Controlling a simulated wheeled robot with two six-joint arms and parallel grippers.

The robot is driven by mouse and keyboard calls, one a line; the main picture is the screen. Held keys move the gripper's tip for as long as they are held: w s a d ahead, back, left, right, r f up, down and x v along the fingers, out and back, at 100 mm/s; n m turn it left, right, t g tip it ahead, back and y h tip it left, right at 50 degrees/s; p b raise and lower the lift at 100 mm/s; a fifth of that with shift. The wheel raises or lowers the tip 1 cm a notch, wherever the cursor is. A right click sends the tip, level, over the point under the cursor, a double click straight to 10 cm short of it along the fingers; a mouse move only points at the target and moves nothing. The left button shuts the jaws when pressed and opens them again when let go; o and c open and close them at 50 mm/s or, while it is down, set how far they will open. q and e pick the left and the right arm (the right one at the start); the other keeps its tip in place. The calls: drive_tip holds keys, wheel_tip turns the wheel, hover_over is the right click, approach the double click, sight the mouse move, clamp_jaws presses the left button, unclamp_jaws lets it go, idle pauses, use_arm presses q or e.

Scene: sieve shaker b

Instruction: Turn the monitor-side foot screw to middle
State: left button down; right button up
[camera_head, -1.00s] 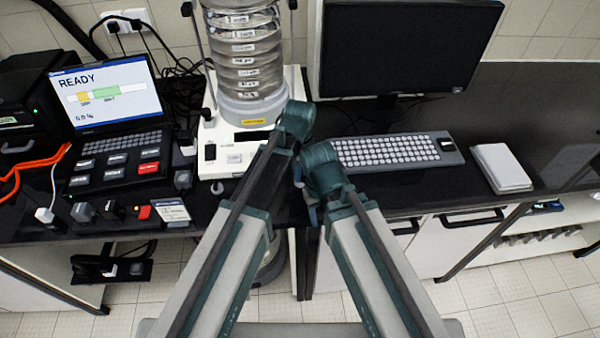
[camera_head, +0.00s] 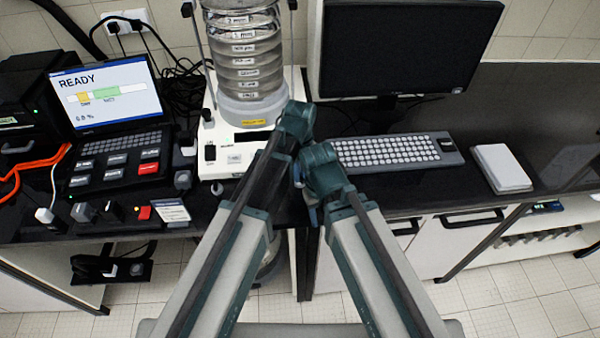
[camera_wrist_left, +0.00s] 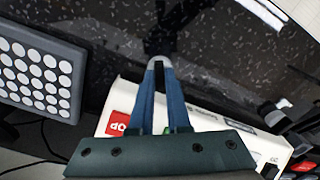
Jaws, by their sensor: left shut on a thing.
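The sieve shaker's white base (camera_head: 222,152) stands at the centre left in the head view, with the clear sieve stack (camera_head: 243,55) on it. My left gripper (camera_head: 299,179) is beside the base's right side, on the side of the monitor (camera_head: 405,45). In the left wrist view its blue fingers (camera_wrist_left: 160,72) are shut on a small grey round piece, the foot screw (camera_wrist_left: 160,59). The fingers hide most of the screw, so its turn cannot be read. My right gripper is mostly hidden by its own arm.
A keyboard (camera_head: 390,150) lies close to the right of the grippers, and a white box (camera_head: 501,167) lies farther right. A laptop (camera_head: 110,100) reading READY and several small items stand at the left. The black counter's front edge (camera_head: 400,213) is near.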

use_arm(q)
drive_tip(key=m, duration=0.5)
drive_tip(key=shift+m, duration=0.3)
idle(0.4)
drive_tip(key=c, duration=0.9)
unclamp_jaws()
drive_tip(key=shift+r, duration=0.1)
wheel_tip(320, 180, up, 14)
drive_tip(key=p, duration=1.4)
drive_tip(key=shift+f, duration=0.2)
